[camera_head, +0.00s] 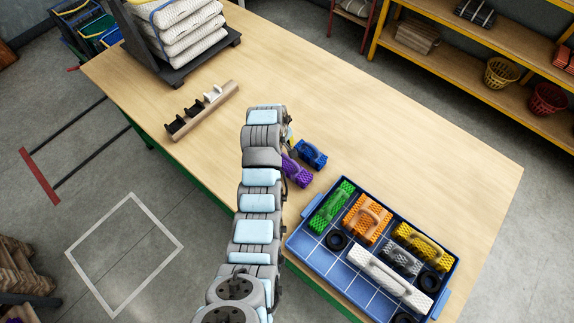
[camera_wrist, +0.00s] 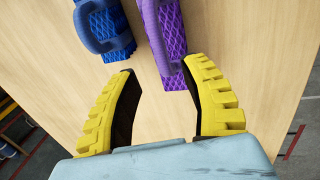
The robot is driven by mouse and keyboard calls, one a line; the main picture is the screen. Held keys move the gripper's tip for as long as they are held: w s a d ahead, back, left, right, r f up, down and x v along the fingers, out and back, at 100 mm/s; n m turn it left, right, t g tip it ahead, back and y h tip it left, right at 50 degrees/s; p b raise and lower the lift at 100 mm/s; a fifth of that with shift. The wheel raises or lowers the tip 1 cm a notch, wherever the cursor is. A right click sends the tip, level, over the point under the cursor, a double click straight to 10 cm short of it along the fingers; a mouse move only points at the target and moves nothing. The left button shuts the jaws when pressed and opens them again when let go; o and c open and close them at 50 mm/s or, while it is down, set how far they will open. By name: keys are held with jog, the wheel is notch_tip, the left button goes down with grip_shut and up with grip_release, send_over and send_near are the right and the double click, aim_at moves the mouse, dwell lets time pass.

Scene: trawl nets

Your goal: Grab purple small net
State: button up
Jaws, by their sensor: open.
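The purple small net (camera_head: 297,171) lies on the wooden table beside a blue small net (camera_head: 311,154). In the head view my arm partly covers the purple net. In the wrist view the purple net (camera_wrist: 171,42) is at the top centre, with a purple handle on its left side, and the blue net (camera_wrist: 105,30) is to its left. My gripper (camera_wrist: 160,70), with yellow ribbed fingers, is open and empty. The near end of the purple net is close to the right fingertip; I cannot tell whether they touch. The fingertips are mostly hidden by my arm in the head view.
A blue tray (camera_head: 300,246) at the right holds green, orange, yellow, grey and white nets and black rings. A wooden rack (camera_head: 188,119) with hooks and a stack of white nets (camera_head: 185,28) stand at the left. The table's middle and far right are clear.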

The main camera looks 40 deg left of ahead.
aim_at(285, 157)
jog(key=shift+w+f+p, duration=0.2)
jog(key=shift+f+p, duration=0.05)
jog(key=shift+f, duration=0.95)
jog(key=shift+w+f+p, duration=0.25)
jog(key=shift+f+p, duration=0.05)
jog(key=shift+f, duration=0.95)
jog(key=shift+w+f+p, duration=0.2)
jog(key=shift+f+p, duration=0.05)
jog(key=shift+f, duration=0.95)
grip_shut()
